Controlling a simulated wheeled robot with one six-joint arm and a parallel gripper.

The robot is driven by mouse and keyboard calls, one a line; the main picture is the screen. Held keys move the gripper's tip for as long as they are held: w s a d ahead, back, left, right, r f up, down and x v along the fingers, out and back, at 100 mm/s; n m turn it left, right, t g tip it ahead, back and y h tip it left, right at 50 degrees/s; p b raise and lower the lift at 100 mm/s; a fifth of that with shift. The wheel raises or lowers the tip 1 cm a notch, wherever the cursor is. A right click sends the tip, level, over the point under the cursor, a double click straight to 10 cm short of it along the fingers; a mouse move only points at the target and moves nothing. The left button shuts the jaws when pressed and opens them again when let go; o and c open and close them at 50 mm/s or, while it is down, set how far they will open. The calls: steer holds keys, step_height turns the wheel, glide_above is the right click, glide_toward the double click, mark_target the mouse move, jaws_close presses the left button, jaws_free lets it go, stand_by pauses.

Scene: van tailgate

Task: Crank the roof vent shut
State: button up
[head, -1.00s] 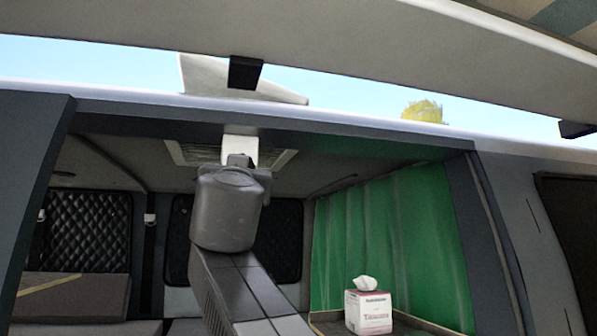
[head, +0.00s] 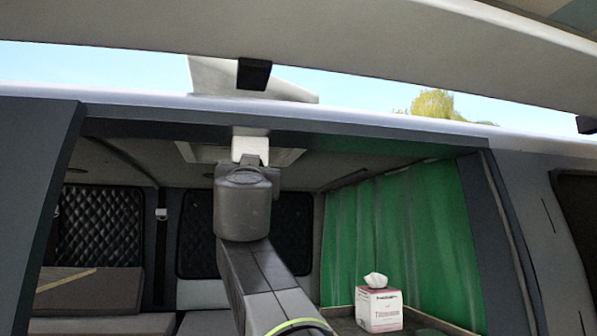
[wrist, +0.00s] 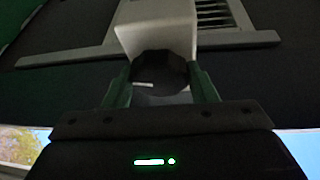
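The roof vent's pale lid (head: 215,75) stands tilted up above the van roof in the head view. Its ceiling frame (head: 195,152) shows inside, with the white crank housing (head: 250,148) in front of it. In the wrist view the white housing (wrist: 157,27) juts towards me, with a dark faceted crank knob (wrist: 158,72) at its near end. My gripper (wrist: 160,82) has its two green fingers on either side of the knob and appears shut on it. In the head view my own arm hides the gripper and knob.
The raised tailgate (head: 380,75) hangs over the opening. The van's roof edge (head: 350,123) and side pillar (head: 50,190) frame it. A green curtain (head: 400,240) hangs at the right, with a tissue box (head: 379,309) on a ledge below. Dark quilted panels (head: 100,225) line the back.

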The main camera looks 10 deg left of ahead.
steer(key=shift+f+n+y+b, duration=0.1)
steer(key=shift+n+y+b, duration=0.2)
steer(key=shift+n+y, duration=0.15)
steer(key=shift+d+r+n+g+y, duration=0.1)
steer(key=shift+n+g+y, duration=0.4)
steer(key=shift+n, duration=0.75)
steer(key=shift+r+n+g+y, duration=0.15)
steer(key=shift+n+y, duration=0.6)
steer(key=shift+n, duration=0.5)
steer(key=shift+d+r+n+g+y, duration=0.1)
steer(key=shift+n+g+y, duration=0.4)
steer(key=shift+n, duration=0.75)
steer(key=shift+n+p, duration=0.3)
steer(key=shift+p, duration=0.05)
steer(key=shift+d+n+g+y+p, duration=0.1)
steer(key=shift+n+g+y+p, duration=0.25)
steer(key=shift+n+y+p, duration=0.6)
steer(key=shift+w+d+r+n+g+y, duration=0.1)
steer(key=shift+n+g, duration=0.95)
steer(key=shift+n, duration=1.6)
steer(key=shift+s+a+r+n+g+y, duration=0.15)
steer(key=shift+n+g, duration=0.85)
steer(key=shift+n, duration=1.65)
steer(key=shift+w+d+n+g+y, duration=0.15)
steer(key=shift+n+g, duration=0.9)
steer(key=shift+n, duration=1.6)
